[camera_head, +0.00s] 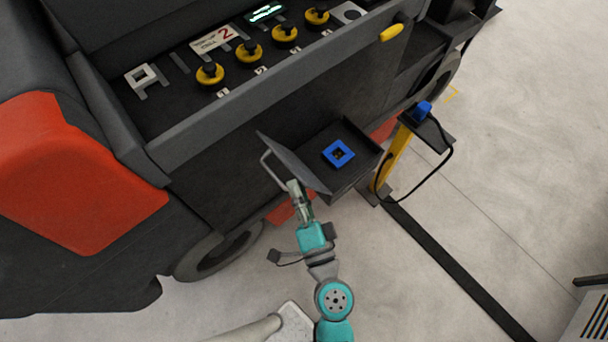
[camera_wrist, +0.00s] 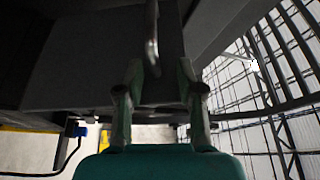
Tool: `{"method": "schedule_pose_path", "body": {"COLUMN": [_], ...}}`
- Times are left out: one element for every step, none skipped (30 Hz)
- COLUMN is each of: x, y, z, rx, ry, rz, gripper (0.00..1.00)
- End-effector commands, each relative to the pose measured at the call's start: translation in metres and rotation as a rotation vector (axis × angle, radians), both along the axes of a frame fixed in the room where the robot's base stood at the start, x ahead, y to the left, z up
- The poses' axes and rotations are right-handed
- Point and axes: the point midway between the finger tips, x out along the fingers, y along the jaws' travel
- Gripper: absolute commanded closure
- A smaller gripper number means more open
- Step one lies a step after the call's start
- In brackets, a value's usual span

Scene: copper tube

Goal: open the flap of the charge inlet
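The flap (camera_head: 296,163) is a dark grey panel on the vehicle's side. It stands swung out from a dark box, and a blue square inlet (camera_head: 338,153) shows uncovered in that box. A pale loop handle (camera_head: 268,164) sits on the flap's left face. My gripper (camera_head: 293,186) is at the handle's lower end. In the wrist view, the handle (camera_wrist: 152,40) reaches down between the fingers, closer to the left one. The fingers (camera_wrist: 161,75) are apart with a clear gap on the right. The inlet is not seen in the wrist view.
A yellow post (camera_head: 394,155) holding a blue plug (camera_head: 422,109) and a black cable stands right of the box. A panel with yellow and black knobs (camera_head: 250,53) lies above. The wheel (camera_head: 220,252) is at lower left. Open floor (camera_head: 520,160) lies to the right.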

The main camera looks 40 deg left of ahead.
Motion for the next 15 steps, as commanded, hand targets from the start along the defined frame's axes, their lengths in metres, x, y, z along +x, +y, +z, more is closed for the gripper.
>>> {"method": "schedule_pose_path", "body": {"x": [-0.004,-0.005,-0.008,-0.01,-0.011,-0.013,-0.014,-0.015,-0.016,-0.016,-0.017,-0.017,-0.018,-0.018,-0.018], "y": [-0.009,-0.012,-0.017,-0.021,-0.023,-0.027,-0.029,-0.031,-0.033,-0.034,-0.035,-0.036,-0.036,-0.036,-0.037], "z": [-0.003,-0.003,-0.003,-0.004,-0.005,-0.005,-0.006,-0.006,-0.006,-0.006,-0.006,-0.006,-0.006,-0.006,-0.006], "rx": [-0.002,-0.001,-0.001,-0.001,-0.001,-0.001,-0.001,-0.001,0.0,0.0,0.0,0.0,0.0,0.0,0.0], "ry": [0.004,0.003,0.002,0.003,0.002,0.002,0.002,0.001,0.001,0.001,0.0,0.0,-0.001,-0.001,-0.001], "rz": [-0.002,-0.002,-0.002,-0.003,-0.001,0.0,0.0,-0.002,-0.001,-0.001,-0.001,-0.001,-0.001,-0.001,-0.001], "gripper": [0.63,0.63,0.63,0.63,0.63,0.63,0.63,0.63,0.63,0.63,0.63,0.63,0.63,0.63,0.63]}}
